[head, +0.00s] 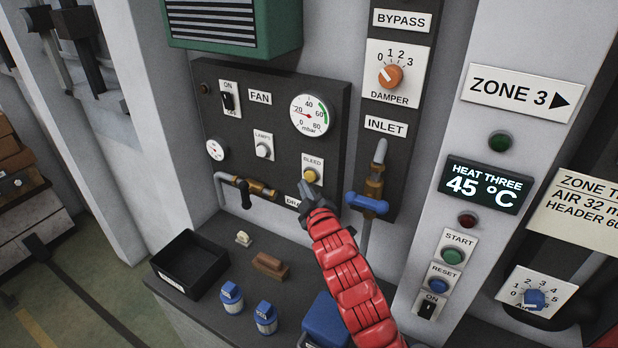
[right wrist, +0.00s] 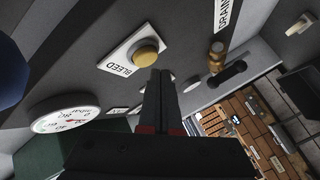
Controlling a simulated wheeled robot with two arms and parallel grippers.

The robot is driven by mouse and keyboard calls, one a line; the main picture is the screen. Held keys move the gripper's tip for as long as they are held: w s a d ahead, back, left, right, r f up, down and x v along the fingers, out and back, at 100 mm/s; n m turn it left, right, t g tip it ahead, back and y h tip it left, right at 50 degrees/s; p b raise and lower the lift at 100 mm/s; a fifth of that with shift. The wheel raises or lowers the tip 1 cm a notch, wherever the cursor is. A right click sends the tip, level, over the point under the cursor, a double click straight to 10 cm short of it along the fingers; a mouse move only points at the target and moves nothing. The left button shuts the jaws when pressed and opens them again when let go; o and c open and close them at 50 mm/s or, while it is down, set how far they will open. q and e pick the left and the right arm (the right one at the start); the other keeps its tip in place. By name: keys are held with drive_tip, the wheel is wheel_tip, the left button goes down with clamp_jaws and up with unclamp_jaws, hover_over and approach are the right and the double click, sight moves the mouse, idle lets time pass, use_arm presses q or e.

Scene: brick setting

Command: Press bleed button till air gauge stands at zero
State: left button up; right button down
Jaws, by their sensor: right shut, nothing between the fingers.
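The yellow bleed button (head: 310,175) sits on a white plate marked BLEED on the dark panel. It also shows in the right wrist view (right wrist: 146,56). The round air gauge (head: 312,115), marked in mbar, is above it, with its red needle near 20. My left gripper is out of view.
A fan switch (head: 228,101), a lamps knob (head: 263,151) and a small dial (head: 215,149) share the panel. A brass pipe valve (head: 255,188) and a blue-handled valve (head: 368,203) flank the gripper. A black tray (head: 205,269) and blue-capped jars stand on the ledge below.

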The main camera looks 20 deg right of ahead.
idle(0.8)
drive_tip(key=shift+w+d, duration=0.3)
drive_tip(key=shift+w+d, duration=0.3)
drive_tip(key=shift+d, duration=0.05)
idle(0.8)
idle(0.3)
drive_tip(key=shift+s+a+b, duration=0.6)
